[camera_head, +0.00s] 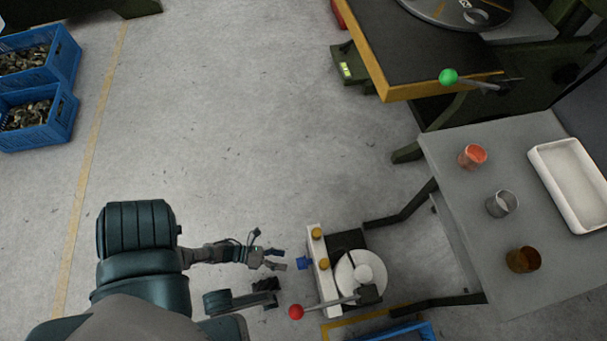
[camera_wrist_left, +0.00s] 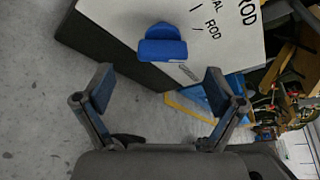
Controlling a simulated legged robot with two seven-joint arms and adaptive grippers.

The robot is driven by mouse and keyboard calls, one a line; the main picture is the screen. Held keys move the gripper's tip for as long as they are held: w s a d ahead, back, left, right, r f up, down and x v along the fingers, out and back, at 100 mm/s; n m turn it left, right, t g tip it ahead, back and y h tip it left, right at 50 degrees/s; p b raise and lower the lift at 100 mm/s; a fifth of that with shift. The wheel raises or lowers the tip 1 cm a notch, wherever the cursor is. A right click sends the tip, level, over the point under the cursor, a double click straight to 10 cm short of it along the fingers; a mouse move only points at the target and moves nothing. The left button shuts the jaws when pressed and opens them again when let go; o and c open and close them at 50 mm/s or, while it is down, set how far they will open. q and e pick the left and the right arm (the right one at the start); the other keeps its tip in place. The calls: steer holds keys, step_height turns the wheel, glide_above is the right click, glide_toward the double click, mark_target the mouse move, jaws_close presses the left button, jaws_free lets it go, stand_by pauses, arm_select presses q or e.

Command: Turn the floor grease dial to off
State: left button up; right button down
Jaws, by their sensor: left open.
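A blue dial (camera_head: 303,263) sticks out from the white front panel (camera_head: 321,272) of a low floor unit. My left gripper (camera_head: 276,260) is open and empty just left of the dial, with a small gap between them. In the left wrist view the dial (camera_wrist_left: 163,45) is beyond the two spread fingers (camera_wrist_left: 159,90), roughly centred between them and not touched. Black lettering, partly cut off, and a small grey mark show on the panel beside it. The dial's setting is not readable. A dark arm end (camera_head: 265,286), apparently my right gripper, is below; its fingers are unclear.
The unit carries two yellow knobs (camera_head: 317,233), a white disc (camera_head: 361,272) and a red-ended lever (camera_head: 296,312). A grey table (camera_head: 460,190) with cups and a white tray (camera_head: 572,185) stands right. Blue crates (camera_head: 38,125) are far left. Floor between is clear.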

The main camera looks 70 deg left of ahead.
mark_target(300, 262)
arm_select(q)
steer(key=b+x, duration=0.1)
steer(key=x, duration=0.5)
steer(key=shift+s+d, duration=0.1)
steer(key=shift+d, duration=0.05)
steer(key=shift+w+d, duration=0.1)
steer(key=shift+w, duration=0.3)
steer(key=c, duration=1.1)
